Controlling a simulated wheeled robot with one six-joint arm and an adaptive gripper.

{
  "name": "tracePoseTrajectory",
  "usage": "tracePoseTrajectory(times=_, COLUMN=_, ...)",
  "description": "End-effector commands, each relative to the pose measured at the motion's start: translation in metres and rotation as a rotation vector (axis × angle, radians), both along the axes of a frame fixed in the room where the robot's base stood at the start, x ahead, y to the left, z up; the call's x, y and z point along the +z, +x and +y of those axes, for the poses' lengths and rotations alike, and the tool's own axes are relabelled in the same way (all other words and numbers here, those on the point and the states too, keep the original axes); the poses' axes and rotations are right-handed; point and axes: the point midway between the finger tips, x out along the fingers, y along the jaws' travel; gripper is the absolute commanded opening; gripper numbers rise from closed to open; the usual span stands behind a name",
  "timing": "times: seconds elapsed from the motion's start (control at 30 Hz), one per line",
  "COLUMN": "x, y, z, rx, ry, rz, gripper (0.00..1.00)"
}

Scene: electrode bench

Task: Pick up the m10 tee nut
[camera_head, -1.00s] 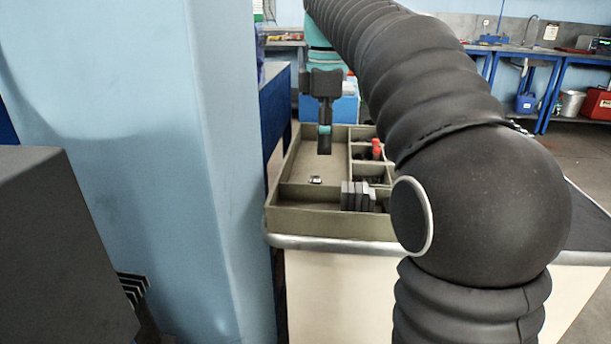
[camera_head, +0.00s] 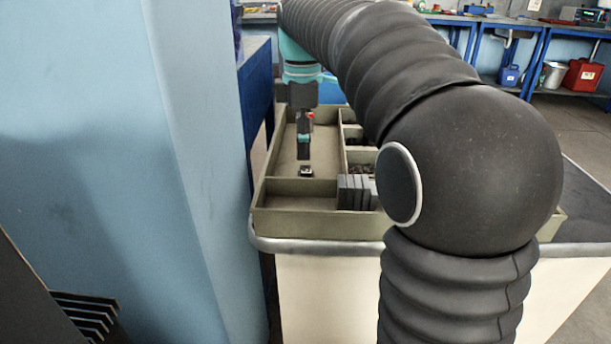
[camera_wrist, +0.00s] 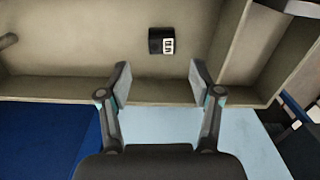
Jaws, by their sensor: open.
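The m10 tee nut seems to be the small dark piece with a white marked face (camera_wrist: 161,41), lying on the floor of a tray compartment. It also shows as a small dark and light spot in the head view (camera_head: 306,172). My gripper (camera_wrist: 160,80) is open and empty, and the piece lies beyond its fingertips, between them in line. In the head view my gripper (camera_head: 304,152) hangs just above and behind the piece, pointing down. I cannot tell the exact gap. No contact shows.
The olive divided tray (camera_head: 320,222) sits on a bench with a rounded metal edge. Grey blocks (camera_head: 355,192) stand in a compartment to the right. Tray walls surround the piece's compartment. A light blue column (camera_head: 200,150) is close on the left.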

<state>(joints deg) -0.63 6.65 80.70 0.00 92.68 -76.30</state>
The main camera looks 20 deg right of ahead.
Motion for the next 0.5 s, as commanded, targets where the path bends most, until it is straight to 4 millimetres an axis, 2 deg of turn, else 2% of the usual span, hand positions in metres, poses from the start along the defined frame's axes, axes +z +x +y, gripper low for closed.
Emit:
tracePoseTrajectory(times=0.23, x=-0.017, y=-0.002, z=-0.003, rx=-0.004, ry=0.0, rz=0.001, gripper=0.65)
tracePoseTrajectory(times=0.5, x=-0.053, y=-0.004, z=-0.006, rx=-0.005, ry=0.0, rz=0.0, gripper=0.65)
